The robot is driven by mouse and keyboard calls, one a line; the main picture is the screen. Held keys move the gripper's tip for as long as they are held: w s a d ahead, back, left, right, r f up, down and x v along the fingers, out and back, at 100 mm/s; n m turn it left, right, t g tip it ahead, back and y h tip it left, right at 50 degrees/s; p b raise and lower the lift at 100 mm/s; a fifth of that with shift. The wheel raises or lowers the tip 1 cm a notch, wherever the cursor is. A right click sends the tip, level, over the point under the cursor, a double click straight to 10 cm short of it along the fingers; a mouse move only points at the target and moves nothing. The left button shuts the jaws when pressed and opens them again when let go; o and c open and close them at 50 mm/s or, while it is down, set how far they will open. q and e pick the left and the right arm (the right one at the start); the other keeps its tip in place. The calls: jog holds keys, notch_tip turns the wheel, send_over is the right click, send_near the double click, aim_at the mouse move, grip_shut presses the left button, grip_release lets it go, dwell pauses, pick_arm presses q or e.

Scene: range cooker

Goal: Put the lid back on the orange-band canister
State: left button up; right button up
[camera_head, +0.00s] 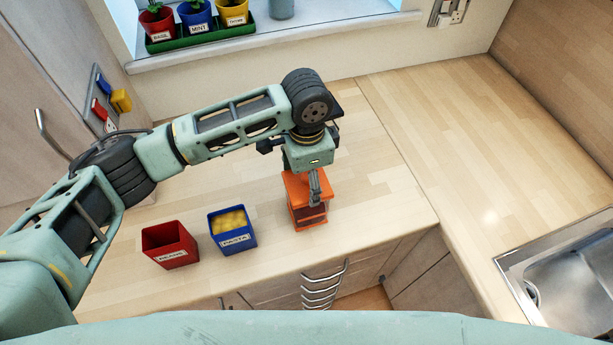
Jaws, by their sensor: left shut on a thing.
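The orange-band canister (309,222) stands on the wooden counter near its front edge, right of two other canisters. Its body looks dark, with orange edges. An orange square lid (295,184) is at its top. My left gripper (316,200) comes down from above and is shut on the lid. Its fingers hide part of the lid and the canister's front. I cannot tell whether the lid is fully seated or slightly raised. My right gripper is not in view.
An open red canister (170,246) and an open blue canister with yellow contents, labelled PASTA (234,239), stand to the left. Potted herbs in a green tray (200,37) are on the windowsill. A sink (570,285) is at lower right. The right counter is clear.

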pick_arm(q)
jog(key=o, duration=1.1)
jog(key=shift+o, duration=0.5)
jog(key=shift+r, duration=0.1)
jog(key=shift+r, duration=3.4)
jog(key=shift+c, duration=0.5)
grip_shut()
jog(key=shift+f, duration=0.15)
